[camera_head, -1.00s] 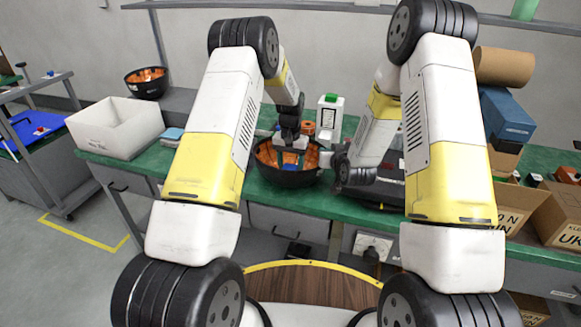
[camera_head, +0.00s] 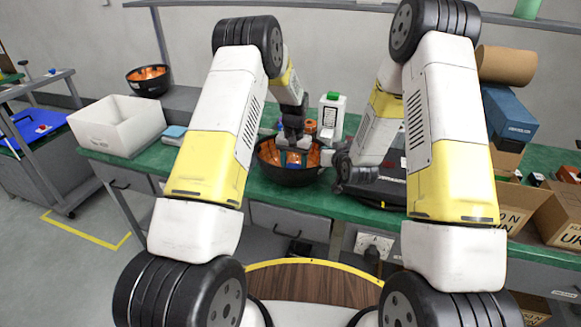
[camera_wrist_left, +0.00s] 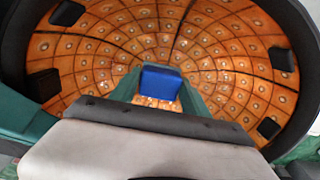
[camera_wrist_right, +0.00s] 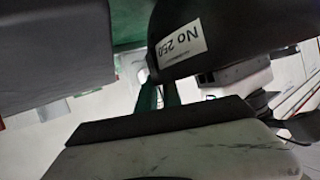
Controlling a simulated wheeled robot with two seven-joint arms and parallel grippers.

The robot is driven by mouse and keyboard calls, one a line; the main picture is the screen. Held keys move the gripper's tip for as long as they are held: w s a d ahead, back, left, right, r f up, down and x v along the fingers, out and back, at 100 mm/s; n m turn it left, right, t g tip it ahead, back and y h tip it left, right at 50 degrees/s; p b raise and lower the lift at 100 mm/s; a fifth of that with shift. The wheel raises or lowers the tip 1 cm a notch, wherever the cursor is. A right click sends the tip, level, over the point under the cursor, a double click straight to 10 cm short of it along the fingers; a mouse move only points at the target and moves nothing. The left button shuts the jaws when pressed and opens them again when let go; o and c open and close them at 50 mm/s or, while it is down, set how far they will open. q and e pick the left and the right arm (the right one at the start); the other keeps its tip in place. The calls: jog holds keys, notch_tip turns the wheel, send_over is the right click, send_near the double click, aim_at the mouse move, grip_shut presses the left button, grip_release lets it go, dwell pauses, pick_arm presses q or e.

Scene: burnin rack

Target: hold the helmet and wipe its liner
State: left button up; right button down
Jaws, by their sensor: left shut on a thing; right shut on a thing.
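The black helmet (camera_head: 290,181) is open side up at the bench's front edge, its orange liner (camera_head: 268,152) facing up. In the left wrist view the liner (camera_wrist_left: 100,45) shows gridded panels and several black pads. My left gripper (camera_head: 293,150) is inside the helmet, shut on a blue wiping block (camera_wrist_left: 160,83). The block is low over the liner; I cannot tell whether it touches. My right gripper (camera_wrist_right: 160,95) is shut on the helmet's edge at its right side. The helmet's shell (camera_wrist_right: 225,35) with a "No 250" label shows in the right wrist view.
Another black helmet with an orange liner (camera_head: 149,82) stands at the back left. A white bin (camera_head: 115,130) is on the left, a white bottle with a green cap (camera_head: 331,118) behind the helmet. A black case (camera_head: 370,185) and cardboard boxes (camera_head: 558,215) crowd the right.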

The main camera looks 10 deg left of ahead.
pick_arm(q)
jog(key=shift+w+a, duration=0.1)
jog(key=shift+a, duration=0.75)
pick_arm(e)
jog(key=shift+f, duration=0.1)
pick_arm(q)
jog(key=shift+d+r, duration=0.1)
jog(key=shift+d, duration=0.9)
jog(key=shift+a+f, duration=0.2)
jog(key=shift+a, duration=0.8)
jog(key=shift+s+d, duration=0.2)
jog(key=shift+d, duration=0.8)
jog(key=shift+w+a, duration=0.2)
jog(key=shift+a, duration=0.8)
jog(key=shift+s+d+r, duration=0.1)
jog(key=shift+s+d, duration=0.05)
jog(key=shift+d, duration=0.85)
jog(key=shift+a, duration=0.15)
